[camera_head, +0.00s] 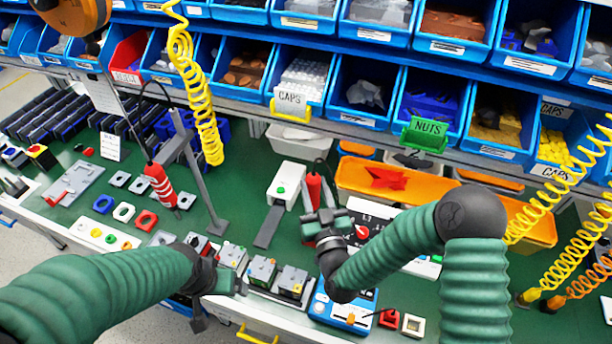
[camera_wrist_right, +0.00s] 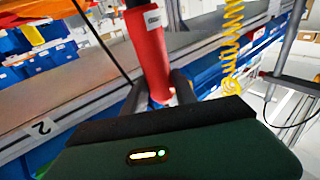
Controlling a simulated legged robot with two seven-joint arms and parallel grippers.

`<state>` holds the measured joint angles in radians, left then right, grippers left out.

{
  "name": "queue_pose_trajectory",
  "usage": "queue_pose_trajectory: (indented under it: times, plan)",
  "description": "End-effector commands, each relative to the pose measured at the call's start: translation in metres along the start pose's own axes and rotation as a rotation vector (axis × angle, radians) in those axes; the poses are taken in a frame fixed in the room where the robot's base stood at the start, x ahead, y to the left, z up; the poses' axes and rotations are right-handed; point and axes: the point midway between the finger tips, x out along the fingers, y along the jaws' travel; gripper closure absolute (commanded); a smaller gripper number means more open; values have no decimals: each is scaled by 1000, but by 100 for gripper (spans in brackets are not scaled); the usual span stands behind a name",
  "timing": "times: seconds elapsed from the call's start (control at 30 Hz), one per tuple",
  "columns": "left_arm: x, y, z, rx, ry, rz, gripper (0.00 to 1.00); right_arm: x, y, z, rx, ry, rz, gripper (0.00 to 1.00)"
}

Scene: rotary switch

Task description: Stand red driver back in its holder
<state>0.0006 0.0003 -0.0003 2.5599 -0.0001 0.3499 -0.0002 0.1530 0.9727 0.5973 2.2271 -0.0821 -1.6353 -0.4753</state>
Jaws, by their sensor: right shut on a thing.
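A red driver (camera_head: 314,190) with a black top stands roughly upright in my right gripper (camera_head: 324,222), above the middle of the green bench. In the right wrist view the red driver (camera_wrist_right: 149,55) rises between the two dark fingers of the right gripper (camera_wrist_right: 162,92), which are shut on it. Its lower tip is hidden. No holder for it can be made out with certainty. A second red tool (camera_head: 160,186) with pale bands hangs from a cord at the left. My left gripper (camera_head: 232,284) is low beside small grey switch modules; its fingers are unclear.
A white box with a green button (camera_head: 287,182) stands just left of the driver. An orange tray (camera_head: 440,190) lies behind the right arm. A grey post (camera_head: 200,180) stands at the left. Blue bins (camera_head: 365,92) line the back. A blue device (camera_head: 342,312) lies in front.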

Motion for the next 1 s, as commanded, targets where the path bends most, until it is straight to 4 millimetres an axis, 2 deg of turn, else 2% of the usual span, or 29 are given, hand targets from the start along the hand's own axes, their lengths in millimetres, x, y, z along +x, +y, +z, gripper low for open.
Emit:
queue_pose_trajectory:
  times: [0.17, 0.4, 0.73, 1.0]
  plan:
    - [10, 0, 3, 1, 0, 0, 11, 2, -6, 13, -5, -1, -1, 100]
    - [34, 0, 8, 1, 0, 0, 11, 1, -12, 47, -10, -5, -2, 100]
    - [71, 0, 17, 0, 0, 0, 11, -7, -6, 92, -5, -2, -3, 100]
    - [80, 0, 19, 1, 0, 0, 11, -7, -6, 104, -9, -4, 0, 100]
